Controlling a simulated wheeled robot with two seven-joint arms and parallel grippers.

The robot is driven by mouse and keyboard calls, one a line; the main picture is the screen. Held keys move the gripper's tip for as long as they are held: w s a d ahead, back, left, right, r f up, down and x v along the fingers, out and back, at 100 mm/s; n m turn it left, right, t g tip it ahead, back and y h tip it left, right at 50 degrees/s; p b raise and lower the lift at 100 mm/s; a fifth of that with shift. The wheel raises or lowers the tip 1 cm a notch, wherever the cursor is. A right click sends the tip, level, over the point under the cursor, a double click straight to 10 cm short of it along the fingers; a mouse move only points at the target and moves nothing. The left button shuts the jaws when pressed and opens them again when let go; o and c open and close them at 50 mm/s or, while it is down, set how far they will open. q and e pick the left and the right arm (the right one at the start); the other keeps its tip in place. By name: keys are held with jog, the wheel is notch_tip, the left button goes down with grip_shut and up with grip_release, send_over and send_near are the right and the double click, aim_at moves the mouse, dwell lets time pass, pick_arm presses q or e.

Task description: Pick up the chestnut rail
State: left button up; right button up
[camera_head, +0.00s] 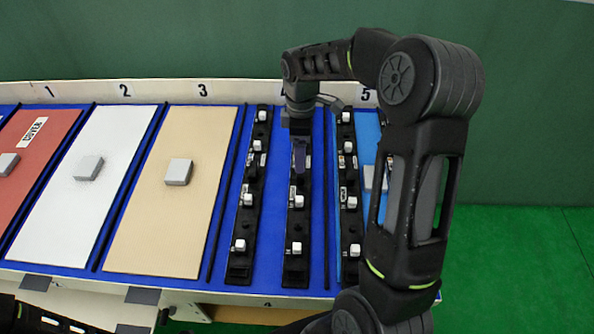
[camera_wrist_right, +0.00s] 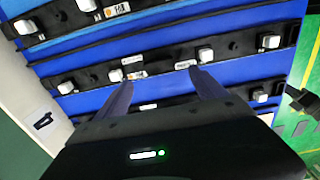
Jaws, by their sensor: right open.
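Three long, near-black rails with white square clips lie side by side on the blue board: a left rail (camera_head: 245,215), a middle rail (camera_head: 297,222) and a right rail (camera_head: 350,220). None shows a clear chestnut colour. My right gripper (camera_head: 300,160) is over the upper part of the middle rail and hides some of it. In the right wrist view, my right gripper (camera_wrist_right: 161,77) has its two fingers apart, with a dark rail (camera_wrist_right: 155,66) crossing at their tips. Nothing is visibly held; contact is unclear. My left gripper is not in view.
Red (camera_head: 45,140), white (camera_head: 110,150) and tan (camera_head: 185,225) panels with grey blocks lie to the left. A light blue panel (camera_head: 371,150) is partly hidden by my right arm. Numbered slots line the board's back edge (camera_head: 160,90). Narrow blue gaps separate the rails.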

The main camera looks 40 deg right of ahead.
aim_at(301, 175)
jog(key=shift+f, duration=0.1)
jog(key=shift+f, duration=1.3)
notch_tip(301, 175, down, 4)
jog(key=shift+f+p, duration=0.1)
jog(key=shift+p, duration=0.8)
jog(key=shift+d+f, duration=0.1)
jog(key=shift+f, duration=0.4)
jog(key=shift+c, duration=0.2)
grip_shut()
